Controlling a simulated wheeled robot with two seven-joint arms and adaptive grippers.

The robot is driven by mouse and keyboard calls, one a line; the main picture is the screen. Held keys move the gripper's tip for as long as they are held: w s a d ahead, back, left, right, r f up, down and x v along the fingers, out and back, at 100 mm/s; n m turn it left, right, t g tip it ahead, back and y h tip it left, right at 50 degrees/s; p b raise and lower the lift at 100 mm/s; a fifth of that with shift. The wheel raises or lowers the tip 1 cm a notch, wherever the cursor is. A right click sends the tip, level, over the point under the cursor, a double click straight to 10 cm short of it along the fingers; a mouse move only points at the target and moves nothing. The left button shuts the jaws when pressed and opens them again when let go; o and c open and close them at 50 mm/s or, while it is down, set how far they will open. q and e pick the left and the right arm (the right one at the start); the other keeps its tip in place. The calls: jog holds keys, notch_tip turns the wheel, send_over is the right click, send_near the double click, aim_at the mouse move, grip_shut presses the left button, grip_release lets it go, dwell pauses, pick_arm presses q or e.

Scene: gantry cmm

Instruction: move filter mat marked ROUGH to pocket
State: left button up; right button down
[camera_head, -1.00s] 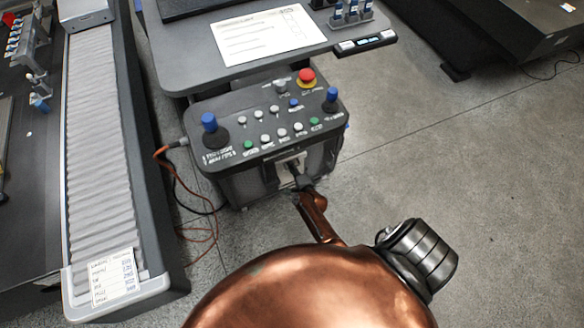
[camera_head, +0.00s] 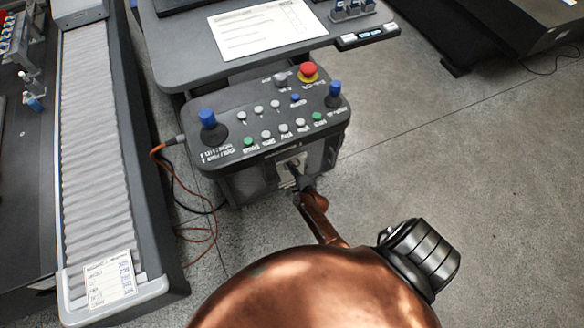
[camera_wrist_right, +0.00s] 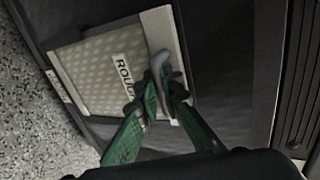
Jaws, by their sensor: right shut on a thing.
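The filter mat (camera_wrist_right: 110,75) is a pale, dimpled square with a white strip along one edge. Its label begins ROUG, and a fingertip of my right gripper (camera_wrist_right: 162,88) hides the end. The green fingers are shut at the white strip, where a grey curved piece shows. The mat lies against a dark panel; I cannot tell if it sits inside a pocket or only in front. In the head view, my right gripper (camera_head: 303,182) is at the front of the control console (camera_head: 265,125), with a pale patch behind it. My left gripper is not in view.
An orange cable (camera_head: 180,185) hangs left of the console to the floor. A ribbed grey track (camera_head: 95,150) with a paper label (camera_head: 110,279) runs along the left. A desk (camera_head: 190,50) stands behind. The floor at right (camera_head: 480,190) is clear.

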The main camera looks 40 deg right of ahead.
jog(key=c, duration=2)
grip_release()
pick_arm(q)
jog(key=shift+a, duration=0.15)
pick_arm(e)
jog(key=shift+s, duration=0.1)
jog(key=s+a, duration=0.1)
jog(key=s, duration=0.3)
jog(key=s+a+r, duration=0.1)
jog(key=s, duration=0.4)
jog(key=s+a, duration=0.1)
jog(key=s, duration=0.4)
jog(key=shift+a+r, duration=0.15)
jog(key=shift+a, duration=0.1)
